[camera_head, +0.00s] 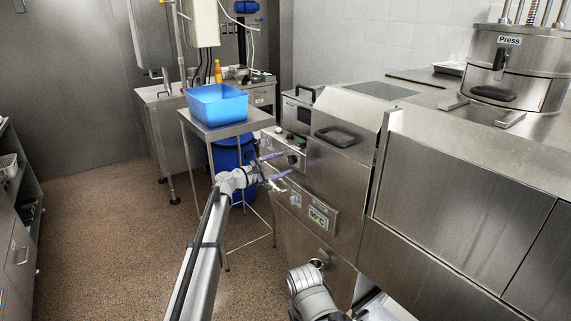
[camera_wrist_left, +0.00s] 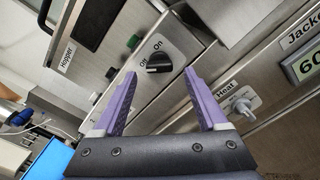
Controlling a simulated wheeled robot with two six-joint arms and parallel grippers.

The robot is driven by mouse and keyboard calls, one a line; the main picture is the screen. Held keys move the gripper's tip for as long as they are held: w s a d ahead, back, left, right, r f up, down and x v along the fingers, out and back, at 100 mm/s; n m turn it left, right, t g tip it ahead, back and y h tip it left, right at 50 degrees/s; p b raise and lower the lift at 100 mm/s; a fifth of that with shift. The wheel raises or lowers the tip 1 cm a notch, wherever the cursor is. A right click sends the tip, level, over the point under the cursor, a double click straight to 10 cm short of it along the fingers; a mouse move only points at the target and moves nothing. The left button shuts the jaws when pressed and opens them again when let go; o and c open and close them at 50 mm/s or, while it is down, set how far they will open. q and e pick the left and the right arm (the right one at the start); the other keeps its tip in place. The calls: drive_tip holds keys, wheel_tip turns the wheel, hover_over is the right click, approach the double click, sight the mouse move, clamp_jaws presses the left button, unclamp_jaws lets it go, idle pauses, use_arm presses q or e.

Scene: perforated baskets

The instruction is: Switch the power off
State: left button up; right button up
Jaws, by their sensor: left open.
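A black rotary power switch (camera_wrist_left: 158,63) sits on a square steel plate marked Off and On, on the front panel of the steel machine. I cannot tell for sure which mark it points to. It shows as a small dark knob (camera_head: 293,159) in the head view. My left gripper (camera_wrist_left: 160,78) is open, with its two purple fingers pointing at the panel. In the wrist view the switch lies just beyond and between the fingertips, with nothing held. The left gripper (camera_head: 284,163) also shows in front of the panel in the head view. My right gripper is out of sight.
A Heat knob (camera_wrist_left: 242,105) and a Jacket display (camera_wrist_left: 306,64) are right of the switch in the wrist view. Green (camera_wrist_left: 133,41) and black buttons are left of it. A blue basket (camera_head: 217,104) stands on a small steel table beside the machine. The floor at left is clear.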

use_arm(q)
drive_tip(key=v, duration=0.5)
drive_tip(key=shift+s+a, duration=0.2)
drive_tip(key=shift+a, duration=0.05)
drive_tip(key=s+d+f+m+g+y, duration=0.1)
drive_tip(key=s+f+m+g+y, duration=0.3)
drive_tip(key=s+f, duration=0.6)
drive_tip(key=s+f+m+g+y, duration=0.25)
drive_tip(key=s+f+m, duration=0.3)
drive_tip(key=s, duration=0.75)
drive_tip(key=s+a+f+m+g+y, duration=0.1)
drive_tip(key=s+a+f+m+y, duration=0.1)
drive_tip(key=s+a+y, duration=0.3)
drive_tip(key=s+a+f+m+g, duration=0.1)
drive_tip(key=s+a+f+m, duration=0.1)
drive_tip(key=s, duration=0.6)
drive_tip(key=s+a+f+m+g+y, duration=0.1)
drive_tip(key=s+a+f+m+y, duration=0.1)
drive_tip(key=s+a+m+y, duration=0.3)
drive_tip(key=s+d+r+m+p, duration=0.1)
drive_tip(key=s+d+r+p, duration=0.2)
drive_tip(key=d, duration=0.2)
drive_tip(key=s+d+r+g+p, duration=0.1)
drive_tip(key=s+d+r+p, duration=0.2)
drive_tip(key=d, duration=0.3)
drive_tip(key=shift+s+d+r+m+h+p, duration=0.25)
drive_tip(key=shift+s+r+m+h+p, duration=0.1)
drive_tip(key=shift+r+p, duration=0.3)
